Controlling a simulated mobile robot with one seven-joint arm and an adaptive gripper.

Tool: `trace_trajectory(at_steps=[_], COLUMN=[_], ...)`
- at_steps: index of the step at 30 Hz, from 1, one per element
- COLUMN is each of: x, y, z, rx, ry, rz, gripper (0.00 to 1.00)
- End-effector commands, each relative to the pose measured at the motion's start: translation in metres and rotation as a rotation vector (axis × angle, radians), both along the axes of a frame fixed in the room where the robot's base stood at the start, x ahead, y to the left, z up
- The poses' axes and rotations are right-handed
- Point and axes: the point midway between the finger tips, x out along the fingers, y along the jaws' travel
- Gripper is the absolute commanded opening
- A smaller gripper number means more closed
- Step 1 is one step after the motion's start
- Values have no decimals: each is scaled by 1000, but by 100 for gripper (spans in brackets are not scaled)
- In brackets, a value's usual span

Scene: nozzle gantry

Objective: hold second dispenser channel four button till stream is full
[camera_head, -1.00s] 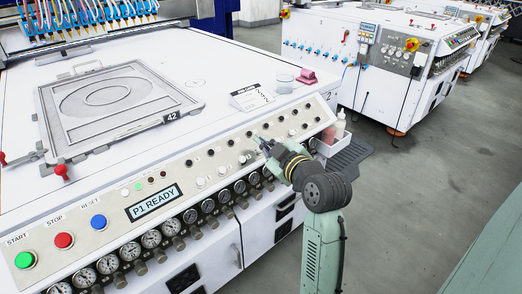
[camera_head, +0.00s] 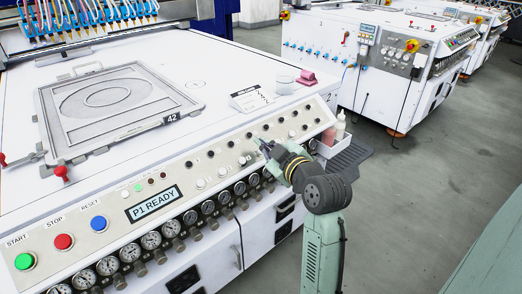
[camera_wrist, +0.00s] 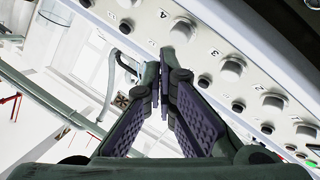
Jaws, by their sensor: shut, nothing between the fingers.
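My gripper (camera_head: 262,143) is shut and empty, its tip at the right part of the machine's sloped front panel (camera_head: 205,172). The button beside the label 3 (camera_wrist: 232,70) is clear of the fingers, to the lower right. No stream is visible. The nozzle row (camera_head: 90,20) at the top left is cut off by the frame.
Pressure gauges (camera_head: 151,240) line the panel's lower edge. START (camera_head: 25,260), STOP (camera_head: 64,241) and RESET (camera_head: 98,222) buttons are at left, near a display reading "P1 READY" (camera_head: 154,203). A side tray with bottles (camera_head: 340,128) is right of my arm. Open floor lies further right.

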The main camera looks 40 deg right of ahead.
Motion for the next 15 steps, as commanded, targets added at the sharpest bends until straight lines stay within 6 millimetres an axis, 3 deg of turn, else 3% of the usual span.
trace_trajectory(at_steps=[15], x=[5], y=[0], z=[-8], rx=[0], ry=[-1], rz=[-1], gripper=[0])
